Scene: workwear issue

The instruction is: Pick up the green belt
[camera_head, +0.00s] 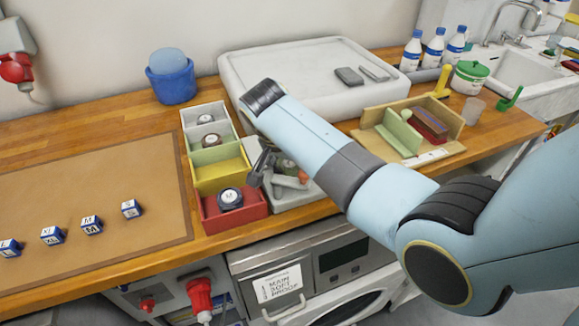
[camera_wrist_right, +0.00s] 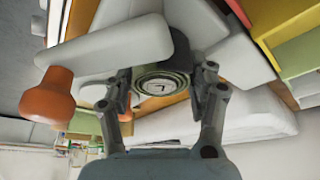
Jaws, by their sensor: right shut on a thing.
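My right gripper (camera_head: 263,166) is low over a grey tray (camera_head: 290,198) beside the bins. In the right wrist view its two fingers (camera_wrist_right: 162,84) close on either side of a rolled belt (camera_wrist_right: 160,82), a dark greenish coil with a round pale label marked L. Part of the coil (camera_head: 286,166) shows behind the fingers in the head view. I cannot tell whether the coil is clear of the tray. My left gripper is not in view.
A red bin (camera_head: 243,218) holds a coil marked M; the yellow bin (camera_head: 221,170) is empty; two paler bins behind hold coils. An orange-ended grey object (camera_wrist_right: 55,98) is close by the gripper. Small size cubes stand on the brown mat (camera_head: 100,190) at left.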

